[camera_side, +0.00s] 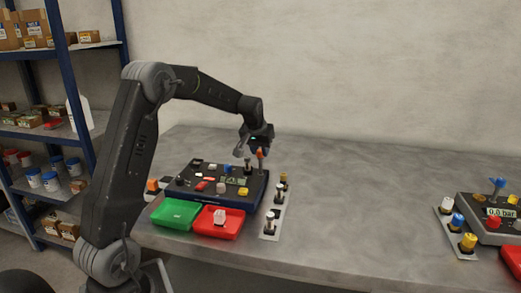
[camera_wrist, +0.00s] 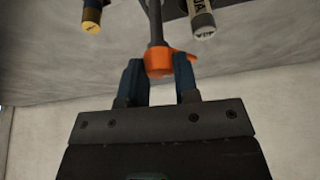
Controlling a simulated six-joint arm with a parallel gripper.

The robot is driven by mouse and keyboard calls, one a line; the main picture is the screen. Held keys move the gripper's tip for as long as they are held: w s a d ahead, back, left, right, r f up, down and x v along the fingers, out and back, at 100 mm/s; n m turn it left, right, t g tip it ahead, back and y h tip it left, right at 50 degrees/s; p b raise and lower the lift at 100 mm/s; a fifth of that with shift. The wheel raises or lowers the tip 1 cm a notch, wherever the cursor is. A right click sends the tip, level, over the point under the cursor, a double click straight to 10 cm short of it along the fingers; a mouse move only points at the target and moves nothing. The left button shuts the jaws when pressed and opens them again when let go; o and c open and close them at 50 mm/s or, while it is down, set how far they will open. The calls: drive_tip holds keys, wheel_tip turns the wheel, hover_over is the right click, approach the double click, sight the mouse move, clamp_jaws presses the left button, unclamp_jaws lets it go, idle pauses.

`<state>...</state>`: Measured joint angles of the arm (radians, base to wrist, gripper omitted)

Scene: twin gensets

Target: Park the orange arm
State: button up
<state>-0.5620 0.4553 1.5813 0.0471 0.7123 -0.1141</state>
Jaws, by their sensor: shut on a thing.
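The orange arm (camera_wrist: 159,63) shows in the wrist view between the two dark blue fingers of my gripper (camera_wrist: 158,78), which is shut on it. A grey rod runs from the orange piece to the top edge of the picture. In the side view the orange arm (camera_side: 261,153) stands at the back right of the dark control panel (camera_side: 184,191), with my gripper (camera_side: 252,151) at it. The fingers partly hide the orange piece.
A green tray (camera_side: 175,214) and a red tray (camera_side: 229,232) lie in front of the panel. A strip with several knobs (camera_side: 268,233) is to its right. A second panel (camera_side: 481,231) with a blue handle stands far right. Bare tabletop lies between.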

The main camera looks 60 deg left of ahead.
drive_tip(key=m+h, duration=0.1)
drive_tip(key=m, duration=0.2)
drive_tip(key=shift+m+t, duration=0.3)
drive_tip(key=shift+m+h, duration=0.9)
drive_tip(key=shift+m, duration=1)
drive_tip(key=o, duration=0.9)
drive_tip(key=shift+a, duration=0.1)
drive_tip(key=shift+r, duration=0.1)
drive_tip(key=v, duration=1.3)
drive_tip(key=shift+s+r, duration=0.25)
drive_tip(key=shift+s, duration=0.1)
